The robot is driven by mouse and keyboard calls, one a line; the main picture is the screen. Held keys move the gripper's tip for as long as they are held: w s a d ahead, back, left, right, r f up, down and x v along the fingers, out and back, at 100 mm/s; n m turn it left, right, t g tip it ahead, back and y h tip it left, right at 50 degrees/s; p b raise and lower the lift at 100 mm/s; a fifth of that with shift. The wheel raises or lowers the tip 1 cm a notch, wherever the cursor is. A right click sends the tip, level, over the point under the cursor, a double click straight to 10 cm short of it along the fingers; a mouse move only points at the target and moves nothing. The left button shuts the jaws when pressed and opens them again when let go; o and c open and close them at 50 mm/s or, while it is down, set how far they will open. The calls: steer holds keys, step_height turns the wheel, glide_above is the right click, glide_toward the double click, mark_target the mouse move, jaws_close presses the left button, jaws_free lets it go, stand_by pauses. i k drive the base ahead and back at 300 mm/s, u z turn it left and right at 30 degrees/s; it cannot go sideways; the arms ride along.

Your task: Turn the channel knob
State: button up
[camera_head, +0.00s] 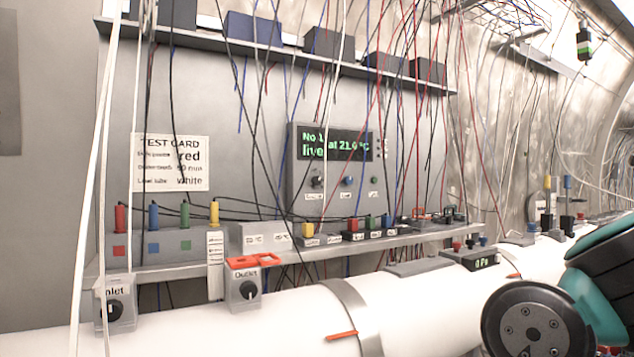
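A grey display box (297,160) is mounted on the back wall. Its dark screen (345,144) shows green text with "No.1", "live" and a temperature near 21 °C. Below the screen are a black knob (317,181), a blue button (348,181) and a small green button (374,180). The labels under them are too small to read, so I cannot tell for sure which is the channel control; the black one is the only knob-like part there. Thin hanging wires cross in front of the box. My arm shows at the lower right, apart from the box; my gripper is out of view.
A shelf (190,268) below the box holds colored plugs and small blocks. A white pipe (300,318) runs along the front, carrying the inlet knob box (115,311) and outlet knob box (242,289). Many loose wires hang from above. A test card (170,163) is at left.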

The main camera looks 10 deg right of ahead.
mark_target(316, 180)
steer(key=u, duration=1)
steer(key=i, duration=0.7)
steer(key=z, duration=0.35)
